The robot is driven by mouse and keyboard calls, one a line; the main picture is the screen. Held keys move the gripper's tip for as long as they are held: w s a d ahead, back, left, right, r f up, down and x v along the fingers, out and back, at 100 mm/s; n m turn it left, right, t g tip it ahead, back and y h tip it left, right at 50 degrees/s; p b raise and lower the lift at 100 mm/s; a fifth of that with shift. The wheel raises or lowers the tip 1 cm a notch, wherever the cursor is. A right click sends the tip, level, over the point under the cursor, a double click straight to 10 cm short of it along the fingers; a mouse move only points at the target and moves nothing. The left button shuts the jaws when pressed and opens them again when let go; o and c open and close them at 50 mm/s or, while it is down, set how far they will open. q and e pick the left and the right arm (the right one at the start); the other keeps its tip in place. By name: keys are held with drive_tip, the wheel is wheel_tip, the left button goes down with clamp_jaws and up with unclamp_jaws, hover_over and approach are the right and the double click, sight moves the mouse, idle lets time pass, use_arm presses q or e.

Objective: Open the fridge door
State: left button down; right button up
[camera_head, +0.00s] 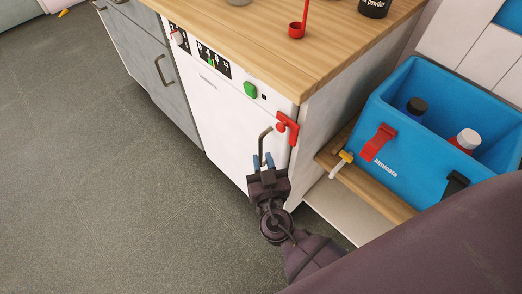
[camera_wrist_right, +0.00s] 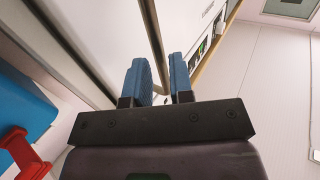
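The door is the white front (camera_head: 225,120) of a low cabinet unit under a wooden counter. It looks flush with the unit in the head view. Its bent metal handle (camera_head: 262,143) sits near the right edge; it also shows in the wrist view (camera_wrist_right: 153,30). My right gripper (camera_head: 263,161) is at the lower part of the handle. In the wrist view its two blue fingers (camera_wrist_right: 161,75) stand either side of the bar, with a narrow gap that looks wider than the bar. Contact is unclear. My left gripper is not in view.
A red clip-like piece (camera_head: 287,127) sits at the door's upper right corner. A blue crate (camera_head: 400,160) with bottles stands on a wooden shelf (camera_head: 375,192) to the right. Grey drawers (camera_head: 150,60) adjoin on the left. The floor (camera_head: 100,200) in front is clear.

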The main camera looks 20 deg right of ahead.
drive_tip(key=shift+x, duration=1.5)
clamp_jaws()
